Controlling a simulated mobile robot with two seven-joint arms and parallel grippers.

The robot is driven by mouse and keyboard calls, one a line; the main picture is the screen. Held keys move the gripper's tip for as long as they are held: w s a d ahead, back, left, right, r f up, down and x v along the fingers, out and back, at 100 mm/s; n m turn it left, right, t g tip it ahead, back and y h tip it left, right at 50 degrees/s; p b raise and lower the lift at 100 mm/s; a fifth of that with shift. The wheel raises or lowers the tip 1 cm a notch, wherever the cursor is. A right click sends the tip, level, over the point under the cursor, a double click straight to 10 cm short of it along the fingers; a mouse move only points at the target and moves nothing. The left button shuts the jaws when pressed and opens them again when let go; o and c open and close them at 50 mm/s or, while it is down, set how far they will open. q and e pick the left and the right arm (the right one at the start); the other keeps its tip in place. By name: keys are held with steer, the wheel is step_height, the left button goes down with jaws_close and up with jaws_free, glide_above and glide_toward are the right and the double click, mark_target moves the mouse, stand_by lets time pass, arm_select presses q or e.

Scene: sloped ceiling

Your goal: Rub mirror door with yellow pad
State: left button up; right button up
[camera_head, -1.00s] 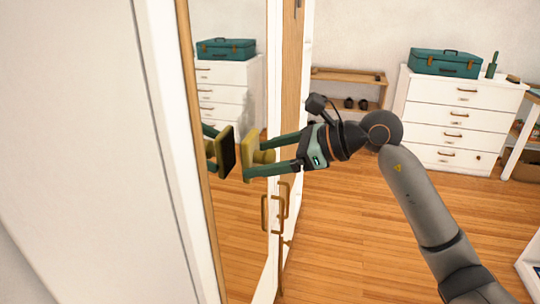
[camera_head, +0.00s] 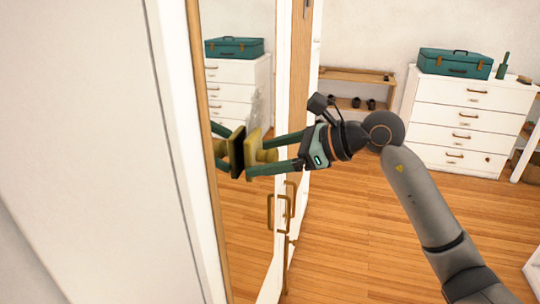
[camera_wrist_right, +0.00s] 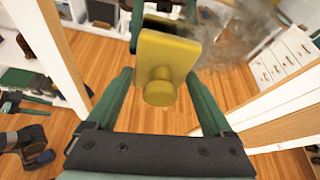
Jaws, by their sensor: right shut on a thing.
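The yellow pad (camera_head: 252,146) is a flat plate with a round knob. My right gripper (camera_head: 259,156) is shut on the knob, with its green fingers on either side. The mirror door (camera_head: 246,215) stands at the left, with a wooden edge. The pad's flat face is turned to the glass, very close to its dark-faced reflection; I cannot tell whether it touches. A greyish smudge (camera_head: 259,103) marks the mirror above the pad. In the right wrist view, the pad (camera_wrist_right: 178,55) hides part of the mirror, and the smudge (camera_wrist_right: 235,35) lies to its upper right. My left gripper is not in view.
Brass handles (camera_head: 279,212) sit on the door edge below my gripper. A white dresser (camera_head: 463,125) with a teal suitcase (camera_head: 455,64) stands at the back right. A low wooden shelf (camera_head: 355,76) stands beside it. The wooden floor (camera_head: 350,235) between is clear.

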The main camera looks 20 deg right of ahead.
steer(key=shift+w+a, duration=0.35)
steer(key=shift+a, duration=0.2)
steer(key=shift+w+d, duration=0.1)
